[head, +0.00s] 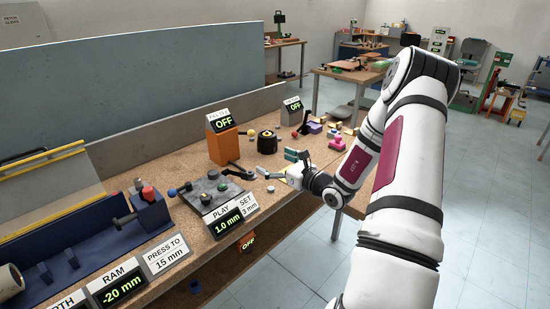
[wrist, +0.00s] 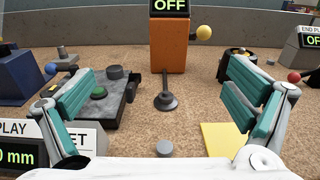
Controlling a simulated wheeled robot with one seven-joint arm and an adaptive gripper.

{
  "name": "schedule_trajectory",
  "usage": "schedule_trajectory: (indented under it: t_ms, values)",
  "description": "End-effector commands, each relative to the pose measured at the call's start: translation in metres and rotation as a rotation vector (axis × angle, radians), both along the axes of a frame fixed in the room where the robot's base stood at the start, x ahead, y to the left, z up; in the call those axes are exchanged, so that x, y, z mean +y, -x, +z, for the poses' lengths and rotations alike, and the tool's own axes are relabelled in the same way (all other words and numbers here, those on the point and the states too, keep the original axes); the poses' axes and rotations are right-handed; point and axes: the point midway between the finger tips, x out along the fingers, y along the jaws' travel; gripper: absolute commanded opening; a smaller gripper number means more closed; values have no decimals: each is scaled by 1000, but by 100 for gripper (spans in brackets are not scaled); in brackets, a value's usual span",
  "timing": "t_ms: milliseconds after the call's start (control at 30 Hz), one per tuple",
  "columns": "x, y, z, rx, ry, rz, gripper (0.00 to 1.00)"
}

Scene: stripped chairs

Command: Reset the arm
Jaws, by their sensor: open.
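My white arm reaches in from the right in the head view, with my gripper (head: 277,174) low over the front part of the workbench (head: 180,207). In the wrist view my gripper (wrist: 168,98) has its two teal-padded fingers spread wide apart. Nothing is between the pads; the bench top shows through the gap. An orange block with an OFF display (wrist: 170,48) stands beyond the fingers, and a dark round-based lever piece (wrist: 166,101) lies in front of it. The orange block also shows in the head view (head: 223,147).
A grey plate with knobs (head: 213,193) lies left of my gripper, with a PLAY sign (head: 229,220) in front. A blue press (head: 150,207) stands further left. A black pot (head: 267,142) and small coloured parts are behind. A yellow square (wrist: 223,138) lies near the right finger. Open floor (head: 490,200) is right.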

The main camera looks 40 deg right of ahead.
Motion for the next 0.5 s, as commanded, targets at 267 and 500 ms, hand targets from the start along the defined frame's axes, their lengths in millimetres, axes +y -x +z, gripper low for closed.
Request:
schedule_trajectory:
  t_ms: [267, 500]
  values:
    - [3, 0, -1, 0, 1, 4, 98]
    - [65, -10, 39, 3, 139, 209, 98]
